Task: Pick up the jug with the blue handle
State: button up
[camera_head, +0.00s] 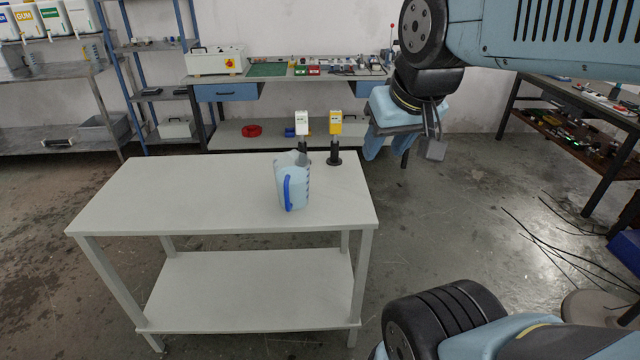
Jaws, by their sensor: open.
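The jug (294,184) is pale, translucent blue with a blue handle (287,193) on the side toward me. It stands upright on the white table (160,195), near its right end. My gripper (382,146) hangs from my arm at the upper right, beyond the table's right edge and above the floor. It is apart from the jug, open, with nothing seen between its light blue fingers. The far side of the jug is hidden.
Just behind the jug, a white-topped device (302,124) and a yellow-topped device (335,126) stand on black stands. The table's left half is clear. A workbench (340,73) stands behind, shelves (60,130) at left, another bench (590,100) at right.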

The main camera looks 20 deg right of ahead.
aim_at(291, 187)
jog(key=u, duration=0.25)
jog(key=i, duration=0.35)
jog(key=z, duration=0.3)
jog(key=k, duration=0.5)
jog(key=u, duration=0.4)
jog(key=i, duration=0.6)
jog(key=z, duration=1.4)
